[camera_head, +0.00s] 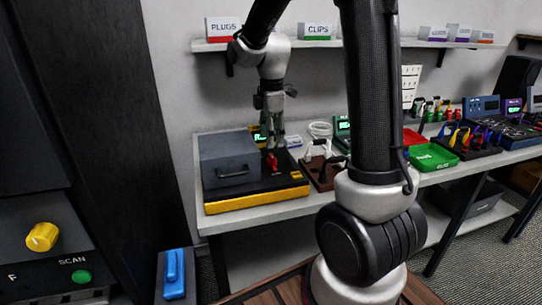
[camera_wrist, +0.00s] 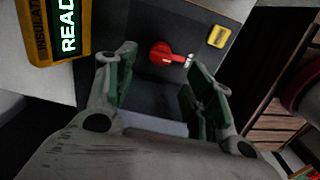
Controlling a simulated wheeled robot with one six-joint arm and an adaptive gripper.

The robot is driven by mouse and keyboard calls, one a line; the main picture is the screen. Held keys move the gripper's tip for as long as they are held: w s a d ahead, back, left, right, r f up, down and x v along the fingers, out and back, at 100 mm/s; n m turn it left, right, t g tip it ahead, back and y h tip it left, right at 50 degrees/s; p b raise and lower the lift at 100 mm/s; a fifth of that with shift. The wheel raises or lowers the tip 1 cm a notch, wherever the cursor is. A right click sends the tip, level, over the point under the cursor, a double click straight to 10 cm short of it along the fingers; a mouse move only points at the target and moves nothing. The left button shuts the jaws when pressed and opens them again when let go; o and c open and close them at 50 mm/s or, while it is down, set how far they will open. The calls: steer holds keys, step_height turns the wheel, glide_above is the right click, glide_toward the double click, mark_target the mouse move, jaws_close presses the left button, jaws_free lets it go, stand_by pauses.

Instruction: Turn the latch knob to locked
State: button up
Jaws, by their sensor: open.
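The red latch knob (camera_head: 271,160) sits on the black top of a yellow-edged unit (camera_head: 256,198) on the bench. In the wrist view the knob (camera_wrist: 163,54) has a round body and a lever pointing right, with a pale tip. My gripper (camera_head: 273,144) points down just above the knob. In the wrist view my gripper (camera_wrist: 160,76) is open, its green-padded fingers on either side of the knob. I cannot tell whether either finger touches it.
A grey box with a handle (camera_head: 228,162) stands left of the knob on the same unit. A yellow-framed display (camera_wrist: 58,28) lies to the left in the wrist view. A brown rack (camera_head: 322,172) and a green tray (camera_head: 433,158) are to the right.

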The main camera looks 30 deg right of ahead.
mark_target(272, 156)
step_height(272, 156, down, 7)
steer(key=shift+f, duration=0.2)
steer(key=c, duration=1)
